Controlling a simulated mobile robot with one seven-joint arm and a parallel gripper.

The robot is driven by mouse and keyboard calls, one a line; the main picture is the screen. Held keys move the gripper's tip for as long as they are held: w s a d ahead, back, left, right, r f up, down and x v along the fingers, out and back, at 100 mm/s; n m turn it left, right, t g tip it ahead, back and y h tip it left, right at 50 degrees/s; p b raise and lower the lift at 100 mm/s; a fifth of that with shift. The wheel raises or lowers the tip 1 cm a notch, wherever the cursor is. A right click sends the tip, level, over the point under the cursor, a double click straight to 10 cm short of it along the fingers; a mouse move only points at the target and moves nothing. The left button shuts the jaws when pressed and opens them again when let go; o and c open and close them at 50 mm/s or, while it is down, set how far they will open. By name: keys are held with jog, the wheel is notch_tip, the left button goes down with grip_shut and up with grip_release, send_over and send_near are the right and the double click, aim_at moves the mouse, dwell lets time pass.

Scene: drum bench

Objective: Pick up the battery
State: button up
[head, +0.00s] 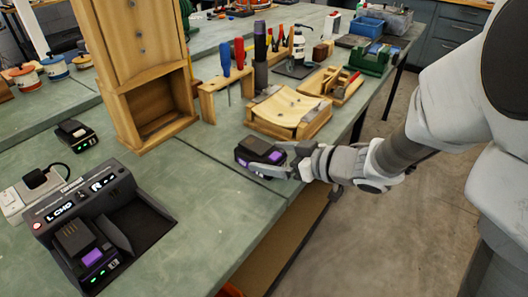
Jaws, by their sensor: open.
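A black battery with purple patches (256,150) is at the right edge of the green bench. My gripper (264,158) reaches in from the right with open jaws at this battery. One finger shows along its near side; the far finger is partly hidden, so I cannot tell whether either touches it. A second black and purple battery (78,240) sits in the dark charger (130,215) at the lower left. A third dark battery with a green light (76,134) lies on the bench at the left.
A tall wooden cabinet (140,60) stands behind the charger. A curved wooden block (288,112) and a screwdriver rack (222,85) stand beyond my gripper. A white power adapter (25,197) is at the far left. The bench between charger and gripper (215,200) is clear.

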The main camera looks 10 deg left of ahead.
aim_at(262, 157)
jog(key=b+x, duration=0.1)
jog(key=x, duration=0.3)
jog(key=shift+d+f+b, duration=0.25)
jog(key=shift+f+b, duration=0.1)
jog(key=shift+w+a, duration=0.15)
jog(key=shift+a, duration=0.15)
grip_shut()
jog(key=shift+r, duration=0.1)
